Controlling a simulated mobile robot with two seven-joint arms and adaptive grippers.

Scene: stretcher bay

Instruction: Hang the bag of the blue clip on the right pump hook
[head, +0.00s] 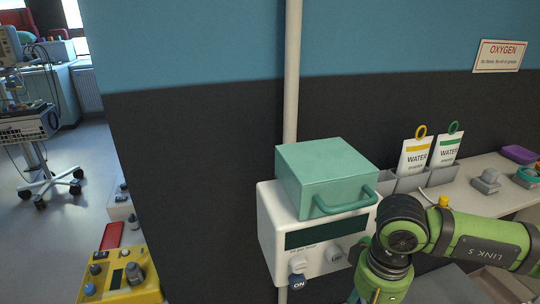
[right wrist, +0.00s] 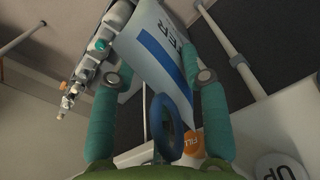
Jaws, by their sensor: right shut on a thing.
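A white bag with a blue stripe and the letters "TER" (right wrist: 165,50) shows in the right wrist view, with a blue ring clip (right wrist: 170,120) at its near end. My right gripper (right wrist: 152,35) is shut on this bag, its two teal fingers on either side. In the head view my right arm comes in from the right and bends down, and its gripper is hidden below the frame. The white pump (head: 270,235) stands at the pole, with a dark display and an "ON" label. I cannot make out a right pump hook. My left gripper is in neither view.
A teal box with a handle (head: 320,175) sits on the pump. Yellow-clip (head: 417,152) and green-clip (head: 447,150) water bags stand in a grey rack (head: 408,183) behind my arm. A pale pole (head: 292,70) rises behind the pump. A yellow device (head: 115,280) is lower left.

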